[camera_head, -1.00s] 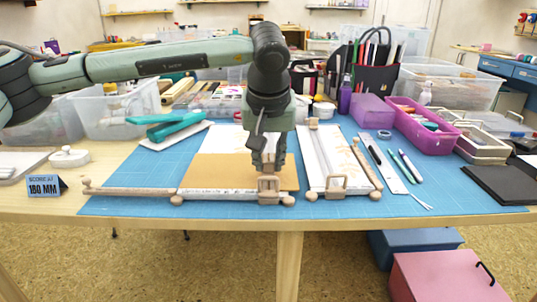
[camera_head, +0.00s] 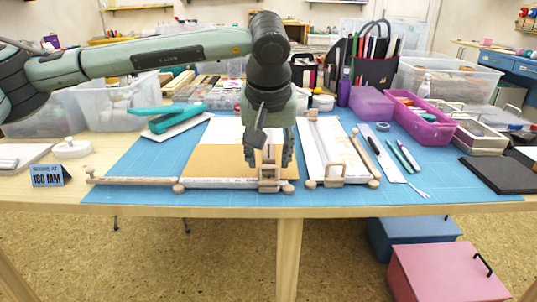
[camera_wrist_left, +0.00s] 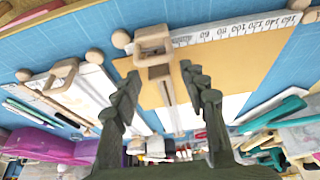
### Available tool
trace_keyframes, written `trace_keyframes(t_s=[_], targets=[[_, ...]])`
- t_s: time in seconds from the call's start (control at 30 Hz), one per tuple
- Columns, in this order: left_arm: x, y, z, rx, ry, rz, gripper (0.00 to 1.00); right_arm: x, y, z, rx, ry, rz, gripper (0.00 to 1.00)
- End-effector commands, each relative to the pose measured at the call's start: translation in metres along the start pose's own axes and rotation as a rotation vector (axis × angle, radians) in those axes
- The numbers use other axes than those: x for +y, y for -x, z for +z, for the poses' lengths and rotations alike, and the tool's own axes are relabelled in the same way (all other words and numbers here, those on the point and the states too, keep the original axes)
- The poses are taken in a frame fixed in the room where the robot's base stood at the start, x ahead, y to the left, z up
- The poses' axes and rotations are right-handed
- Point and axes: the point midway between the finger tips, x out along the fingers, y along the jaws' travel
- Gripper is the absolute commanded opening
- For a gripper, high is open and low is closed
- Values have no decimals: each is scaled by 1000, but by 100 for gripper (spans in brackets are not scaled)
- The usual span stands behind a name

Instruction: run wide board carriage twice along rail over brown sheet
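The wide board (camera_head: 220,134) lies on the blue mat, with the brown sheet (camera_head: 215,160) across it and a ruler strip (camera_head: 222,184) along its front edge. Its wooden looped carriage (camera_head: 268,184) stands at the front right of the board. In the left wrist view the carriage (camera_wrist_left: 152,45) sits at the end of a pale rail (camera_wrist_left: 172,105) running over the brown sheet (camera_wrist_left: 185,85). My left gripper (camera_head: 269,160) points down just behind and above the carriage. In the wrist view its fingers (camera_wrist_left: 163,95) are spread with nothing between them. My right gripper is not in view.
A narrow board (camera_head: 313,145) with its own carriage (camera_head: 335,174) stands close on the right. Pens (camera_head: 400,155) and a purple tray (camera_head: 420,125) lie beyond it. A teal tool (camera_head: 175,120) is behind left. A "180 MM" card (camera_head: 48,176) stands at left.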

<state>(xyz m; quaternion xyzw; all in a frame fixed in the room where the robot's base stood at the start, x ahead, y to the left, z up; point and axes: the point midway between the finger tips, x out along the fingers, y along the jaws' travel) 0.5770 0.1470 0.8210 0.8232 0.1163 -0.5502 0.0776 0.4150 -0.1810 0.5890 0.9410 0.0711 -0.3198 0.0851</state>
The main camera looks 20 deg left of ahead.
Motion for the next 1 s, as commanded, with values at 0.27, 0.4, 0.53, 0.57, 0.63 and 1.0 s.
trace_keyframes(t_s=[0.27, 0.4, 0.53, 0.57, 0.63, 1.0], targets=[[1, 8, 0, 2, 0, 3, 43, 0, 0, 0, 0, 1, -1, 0], [1, 32, -1, 3, -1, 3, 43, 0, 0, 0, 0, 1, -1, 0], [1, 61, -1, 3, -1, 3, 43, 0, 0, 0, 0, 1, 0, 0], [1, 67, -1, 4, -1, 2, 43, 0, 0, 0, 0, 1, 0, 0], [0, 82, -1, 3, -1, 2, 43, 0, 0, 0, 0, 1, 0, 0], [0, 120, 0, 0, 0, 0, 43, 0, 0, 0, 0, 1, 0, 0]])
